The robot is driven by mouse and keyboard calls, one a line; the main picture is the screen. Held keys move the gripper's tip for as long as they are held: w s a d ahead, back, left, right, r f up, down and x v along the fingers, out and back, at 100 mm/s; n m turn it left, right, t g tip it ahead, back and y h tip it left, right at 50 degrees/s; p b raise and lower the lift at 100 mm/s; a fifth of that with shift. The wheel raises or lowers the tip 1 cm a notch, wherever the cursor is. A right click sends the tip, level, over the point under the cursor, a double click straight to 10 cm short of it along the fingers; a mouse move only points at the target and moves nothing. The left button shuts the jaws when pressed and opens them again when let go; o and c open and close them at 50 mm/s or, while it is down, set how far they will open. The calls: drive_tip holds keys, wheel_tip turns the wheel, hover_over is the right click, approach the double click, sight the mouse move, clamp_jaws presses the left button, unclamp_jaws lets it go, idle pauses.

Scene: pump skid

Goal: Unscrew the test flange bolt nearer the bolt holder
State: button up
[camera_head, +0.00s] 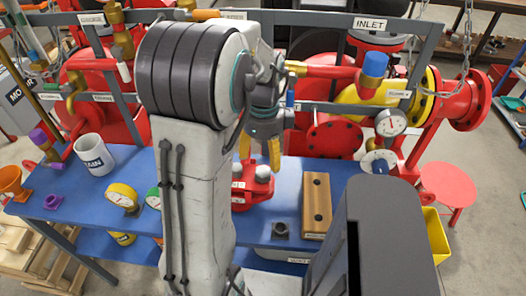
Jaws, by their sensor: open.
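The red test flange (250,193) stands on the blue bench in the middle of the view, partly hidden by my arm. Two pale bolt heads show on its top. The right one (263,173) is nearer the wooden bolt holder (317,192); the left one (237,170) is beside my arm. The holder is an upright-grained block with two dark holes and no bolt visible in it. My gripper (260,151) has yellow fingertips pointing down, open, just above and behind the flange bolts in the picture. I cannot tell whether it touches either bolt.
Red pipework, a blue-capped valve (375,65) and gauges stand behind. A red stool (448,186) is at right.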

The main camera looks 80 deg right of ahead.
sight(263, 171)
drive_tip(key=m, duration=0.5)
drive_tip(key=shift+m, duration=0.4)
drive_tip(key=shift+f+m, duration=0.15)
drive_tip(key=shift+m, duration=0.25)
drive_tip(key=shift+f, duration=3.5)
drive_tip(key=shift+c, duration=0.5)
drive_tip(key=c, duration=1.2)
drive_tip(key=o, duration=0.6)
drive_tip(key=c, duration=0.6)
